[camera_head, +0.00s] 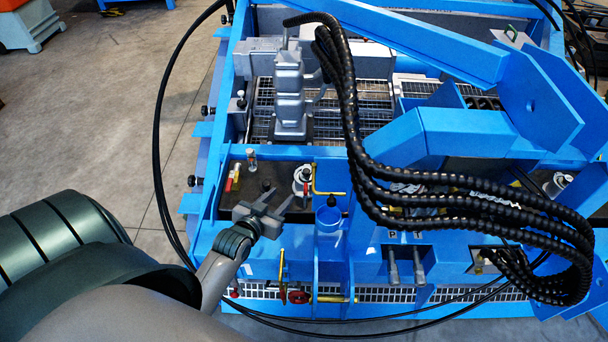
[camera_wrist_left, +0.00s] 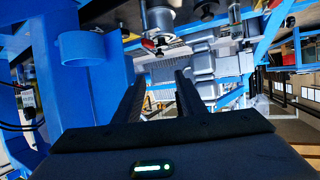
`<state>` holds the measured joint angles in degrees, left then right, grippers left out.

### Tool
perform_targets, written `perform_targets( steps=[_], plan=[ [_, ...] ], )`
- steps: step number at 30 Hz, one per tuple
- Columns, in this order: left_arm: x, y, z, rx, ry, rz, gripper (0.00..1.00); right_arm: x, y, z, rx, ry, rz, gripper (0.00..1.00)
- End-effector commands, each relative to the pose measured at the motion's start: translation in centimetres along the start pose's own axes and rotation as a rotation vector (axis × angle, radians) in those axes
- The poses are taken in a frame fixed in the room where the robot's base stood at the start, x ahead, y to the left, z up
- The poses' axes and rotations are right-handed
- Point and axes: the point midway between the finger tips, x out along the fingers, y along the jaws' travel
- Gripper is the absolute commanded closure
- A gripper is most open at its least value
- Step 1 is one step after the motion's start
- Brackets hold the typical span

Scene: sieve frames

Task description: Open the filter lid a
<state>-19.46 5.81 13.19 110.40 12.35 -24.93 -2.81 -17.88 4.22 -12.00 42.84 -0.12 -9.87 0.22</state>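My left gripper (camera_head: 279,196) is over the dark recess at the front left of the blue machine. Its two fingers are apart, with nothing between them; they also show apart in the left wrist view (camera_wrist_left: 159,82). Just beyond the fingertips is a round silver fitting (camera_head: 301,173) with a dark and red part on it. It may be the filter lid, but I cannot tell for sure. A similar silver fitting (camera_head: 559,183) sits at the far right. My right gripper is not in view.
A blue cup-like cylinder (camera_head: 328,217) stands just right of the gripper and shows in the wrist view (camera_wrist_left: 82,47). A brass pipe (camera_head: 328,193), red-handled valve (camera_head: 234,178) and thick black hoses (camera_head: 350,110) are near. Open floor (camera_head: 110,130) lies left.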

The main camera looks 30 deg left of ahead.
Motion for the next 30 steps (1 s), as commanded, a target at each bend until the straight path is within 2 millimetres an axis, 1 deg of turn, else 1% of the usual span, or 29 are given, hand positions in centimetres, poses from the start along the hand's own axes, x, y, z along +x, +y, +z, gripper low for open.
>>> perform_targets(
  steps=[5,11,15,24,30],
  plan=[
    [0.6,0.0,0.0,0.0,0.0,0.0,0.63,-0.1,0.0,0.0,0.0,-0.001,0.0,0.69],
    [2.6,0.0,-0.1,0.0,-0.001,0.0,0.63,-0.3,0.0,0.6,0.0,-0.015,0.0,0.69],
    [4.9,0.0,-0.1,0.0,0.0,0.0,0.63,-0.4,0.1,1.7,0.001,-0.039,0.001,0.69],
    [10.0,0.0,0.0,0.001,-0.002,0.001,0.63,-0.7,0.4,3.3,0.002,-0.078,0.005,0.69],
    [13.2,0.0,-0.1,0.0,-0.001,0.0,0.63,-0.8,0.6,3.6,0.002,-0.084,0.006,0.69]
  ],
)
